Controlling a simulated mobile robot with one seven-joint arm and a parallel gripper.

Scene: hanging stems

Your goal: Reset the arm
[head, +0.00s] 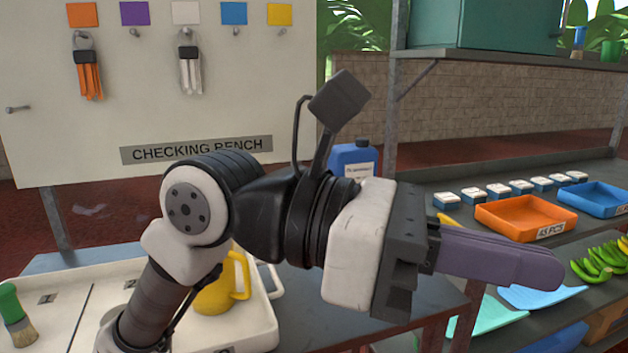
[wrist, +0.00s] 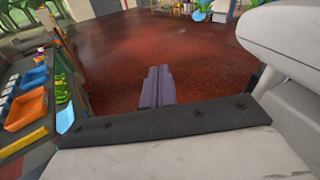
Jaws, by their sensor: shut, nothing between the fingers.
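My gripper (head: 500,258) is raised in front of the bench and points to the right in the head view. Its two purple-grey fingers lie together, shut, with nothing between them. In the wrist view the shut fingers (wrist: 158,86) point out over the dark red floor, and nothing touches them. My arm bends up from the lower left and hides part of the bench behind it.
A white tray (head: 262,335) with a yellow jug (head: 222,290) and a green-handled brush (head: 15,315) is behind my arm. A blue container (head: 352,160) stands behind the wrist. Shelves at right hold an orange tray (head: 525,217), a blue tray (head: 597,199) and green bananas (head: 600,262). Open floor (wrist: 200,50) lies ahead of the fingers.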

